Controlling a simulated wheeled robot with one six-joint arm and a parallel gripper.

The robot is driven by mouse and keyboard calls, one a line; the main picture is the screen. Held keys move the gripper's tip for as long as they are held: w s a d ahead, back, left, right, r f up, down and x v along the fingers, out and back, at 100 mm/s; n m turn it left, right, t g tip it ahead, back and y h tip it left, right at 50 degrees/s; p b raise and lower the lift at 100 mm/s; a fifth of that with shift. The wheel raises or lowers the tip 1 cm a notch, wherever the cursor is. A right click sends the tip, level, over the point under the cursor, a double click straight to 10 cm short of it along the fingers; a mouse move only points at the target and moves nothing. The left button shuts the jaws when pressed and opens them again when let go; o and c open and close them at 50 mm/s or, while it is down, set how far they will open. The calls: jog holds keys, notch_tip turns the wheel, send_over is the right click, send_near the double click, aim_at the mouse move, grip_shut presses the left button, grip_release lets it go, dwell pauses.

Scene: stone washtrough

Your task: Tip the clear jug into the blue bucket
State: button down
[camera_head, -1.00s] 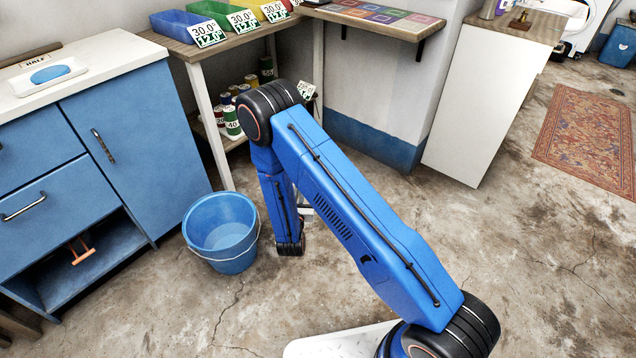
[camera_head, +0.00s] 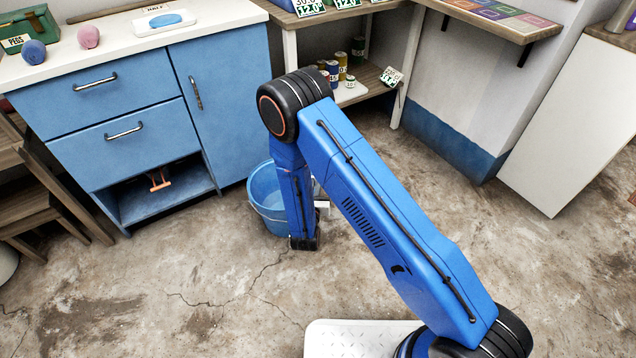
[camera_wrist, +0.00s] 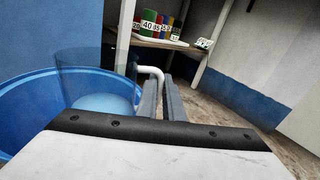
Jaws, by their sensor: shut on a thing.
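The blue bucket (camera_head: 268,198) stands on the floor in front of the blue cabinet, partly hidden behind my arm in the head view. In the wrist view its rim and inside (camera_wrist: 30,105) fill the left side. The clear jug (camera_wrist: 85,68) shows there as a faint see-through shape overlapping the bucket's far side. Its pale handle (camera_wrist: 152,72) is between the fingers of my gripper (camera_wrist: 160,98), which is shut on it. The jug looks roughly upright; its contents cannot be told. In the head view the jug and fingers are mostly hidden by my arm.
The blue cabinet (camera_head: 128,135) stands close behind and left of the bucket. A wooden shelf table (camera_head: 365,80) with several cans is behind it. A wooden stool (camera_head: 40,190) is at the left. The floor in front is clear.

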jog(key=shift+r+n, duration=0.3)
jog(key=shift+r, duration=0.05)
jog(key=shift+a+r+n+g, duration=0.2)
jog(key=shift+r+n+g, duration=0.2)
jog(key=shift+r+n, duration=0.45)
jog(key=shift+w, duration=0.1)
dwell(0.4)
jog(key=shift+w+a+r+n+g, duration=0.1)
jog(key=shift+a+r+n+g, duration=0.25)
jog(key=shift+r+n, duration=0.45)
jog(key=shift+f, duration=0.15)
jog(key=shift+n, duration=0.25)
